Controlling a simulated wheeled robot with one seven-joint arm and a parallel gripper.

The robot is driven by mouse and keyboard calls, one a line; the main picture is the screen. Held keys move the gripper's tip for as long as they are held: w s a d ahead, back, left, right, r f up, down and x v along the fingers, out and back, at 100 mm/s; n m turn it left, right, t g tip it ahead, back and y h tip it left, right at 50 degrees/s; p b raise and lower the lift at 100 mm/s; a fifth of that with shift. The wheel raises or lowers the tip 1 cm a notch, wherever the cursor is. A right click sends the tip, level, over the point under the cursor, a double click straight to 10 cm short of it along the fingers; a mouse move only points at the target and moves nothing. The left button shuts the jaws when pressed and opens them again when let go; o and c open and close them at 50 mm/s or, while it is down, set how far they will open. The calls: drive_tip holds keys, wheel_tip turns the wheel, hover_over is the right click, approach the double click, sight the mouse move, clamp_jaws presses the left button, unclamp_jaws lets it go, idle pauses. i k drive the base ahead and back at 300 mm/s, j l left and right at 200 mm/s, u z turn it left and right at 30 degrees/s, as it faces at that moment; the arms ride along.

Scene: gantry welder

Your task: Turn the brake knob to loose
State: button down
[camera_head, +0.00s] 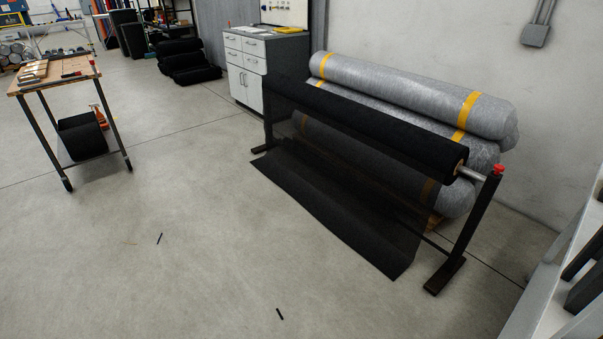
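A small red knob (498,169) sits on top of the right upright of a dark roll stand (473,228). I take it to be the brake knob; its setting cannot be read at this size. The stand carries a long black roll (385,124) on a metal shaft (470,174), and a black sheet (335,215) hangs from the roll down to the floor. My gripper is not in view.
Large grey wrapped rolls (400,85) with yellow bands lie behind the stand against the wall. A grey cabinet (245,75) stands behind its left end. A small work table (35,85) is at the left. Pale framework (560,285) fills the right edge. Open floor (200,270) lies in front.

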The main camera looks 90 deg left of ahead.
sight(499, 168)
drive_tip(key=u, duration=2.15)
drive_tip(key=i+z, duration=0.1)
drive_tip(key=i, duration=0.6)
drive_tip(key=i+z, duration=0.1)
drive_tip(key=i, duration=0.65)
drive_tip(key=i+z, duration=0.1)
drive_tip(key=i, duration=0.6)
drive_tip(key=i+j+z, duration=0.1)
drive_tip(key=i, duration=0.65)
drive_tip(key=i+j+z, duration=0.1)
drive_tip(key=i, duration=0.6)
drive_tip(key=j, duration=0.1)
